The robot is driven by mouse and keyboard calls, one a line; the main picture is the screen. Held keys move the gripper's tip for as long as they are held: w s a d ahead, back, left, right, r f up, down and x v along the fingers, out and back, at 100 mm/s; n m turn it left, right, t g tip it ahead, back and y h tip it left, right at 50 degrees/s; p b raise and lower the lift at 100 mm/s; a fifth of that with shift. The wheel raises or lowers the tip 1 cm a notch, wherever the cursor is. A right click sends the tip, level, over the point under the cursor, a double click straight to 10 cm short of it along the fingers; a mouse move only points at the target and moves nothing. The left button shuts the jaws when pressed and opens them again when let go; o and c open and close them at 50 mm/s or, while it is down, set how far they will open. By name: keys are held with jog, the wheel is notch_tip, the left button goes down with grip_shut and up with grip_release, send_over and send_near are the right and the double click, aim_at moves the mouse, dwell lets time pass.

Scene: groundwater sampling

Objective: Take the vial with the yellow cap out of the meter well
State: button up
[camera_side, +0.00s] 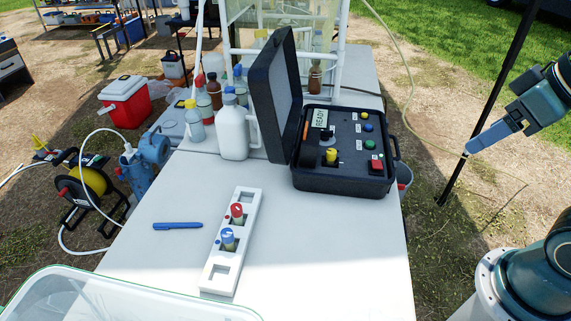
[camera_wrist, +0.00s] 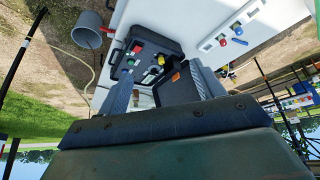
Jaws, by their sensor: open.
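The vial with the yellow cap (camera_side: 331,155) stands upright in the well of the open black meter case (camera_side: 345,187), near the lid side. Only its cap and a little of its neck show. In the wrist view the yellow cap (camera_wrist: 161,60) also shows, beyond the fingers. My gripper (camera_side: 467,153) is off the right of the table in the side view, well apart from the case. In the wrist view my gripper (camera_wrist: 168,88) has its two fingers spread with nothing between them.
The raised meter lid (camera_side: 270,95) stands left of the well. A white rack (camera_side: 219,272) holds a red-capped vial (camera_side: 237,212) and a blue-capped vial (camera_side: 227,238); its end slots are empty. A blue pen (camera_side: 177,226) lies beside it. Bottles stand behind.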

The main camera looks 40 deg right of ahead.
jog(key=c, duration=0.4)
jog(key=shift+o, duration=0.2)
jog(key=w+d+m+g, duration=0.1)
jog(key=w+m+g, duration=0.2)
jog(key=w+m, duration=1.25)
jog(key=w+d+f+m+g, duration=0.1)
jog(key=w+f+m, duration=0.1)
jog(key=w+f, duration=0.6)
jog(key=w+d+f+m+g, duration=0.1)
jog(key=w+f+m, duration=0.2)
jog(key=w+f, duration=0.4)
jog(key=w, duration=0.5)
jog(key=shift+w+f+g, duration=0.2)
jog(key=shift+f+g, duration=0.1)
jog(key=shift+f, duration=0.1)
